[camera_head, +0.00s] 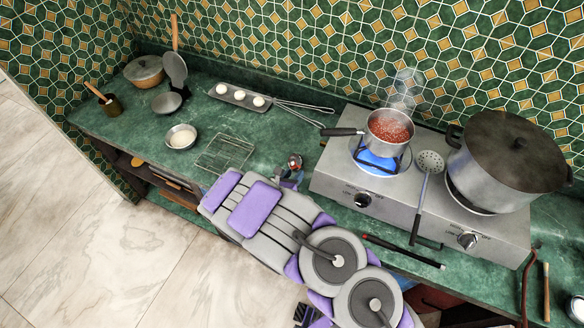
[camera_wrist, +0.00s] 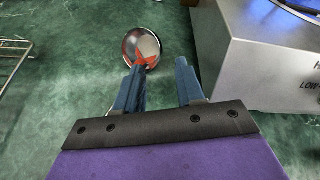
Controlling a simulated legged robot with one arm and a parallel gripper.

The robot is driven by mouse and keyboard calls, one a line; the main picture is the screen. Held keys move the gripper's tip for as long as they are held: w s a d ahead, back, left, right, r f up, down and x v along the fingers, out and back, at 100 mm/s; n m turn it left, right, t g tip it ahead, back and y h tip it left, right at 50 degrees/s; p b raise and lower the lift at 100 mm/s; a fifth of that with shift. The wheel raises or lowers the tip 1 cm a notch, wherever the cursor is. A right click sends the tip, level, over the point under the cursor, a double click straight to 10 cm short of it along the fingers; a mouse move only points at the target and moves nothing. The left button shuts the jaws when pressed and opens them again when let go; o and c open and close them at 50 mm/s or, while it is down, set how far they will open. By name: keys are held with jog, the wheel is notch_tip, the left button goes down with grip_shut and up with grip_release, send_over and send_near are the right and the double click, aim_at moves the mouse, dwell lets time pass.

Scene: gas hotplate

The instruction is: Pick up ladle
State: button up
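A shiny round metal bowl with red in it, apparently the ladle's, shows in the wrist view (camera_wrist: 141,42) just beyond my left fingertip. In the head view the bowl (camera_head: 295,161) is small, on the green counter left of the hotplate. My gripper (camera_wrist: 160,68) is open, its two blue fingers apart with bare counter between them. The left finger lines up with the bowl's near edge; I cannot tell if they touch. The ladle's handle is not distinguishable. In the head view my gripper (camera_head: 290,179) is mostly hidden by my arm.
The hotplate (camera_head: 335,182) stands close on the right, with a steaming pan (camera_head: 388,128) over a lit burner, a skimmer (camera_head: 430,162) and a large lidded pot (camera_head: 505,165). A wire rack (camera_head: 224,153) lies left. A black and red stick (camera_head: 405,251) lies at the front.

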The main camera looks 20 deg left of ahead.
aim_at(303, 163)
jog(key=shift+w+f, duration=0.15)
jog(key=shift+w, duration=0.25)
jog(key=shift+w+a+f, duration=0.1)
jog(key=shift+w, duration=0.25)
jog(key=x, duration=0.3)
jog(key=shift+w+a+f, duration=0.1)
jog(key=shift+w+f, duration=0.1)
jog(key=shift+f, duration=0.3)
jog(key=shift+w+d, duration=0.2)
jog(key=shift+w, duration=0.35)
jog(key=shift+c, duration=0.3)
jog(key=shift+a, duration=0.2)
jog(key=c, duration=0.4)
jog(key=shift+d, duration=0.1)
grip_shut()
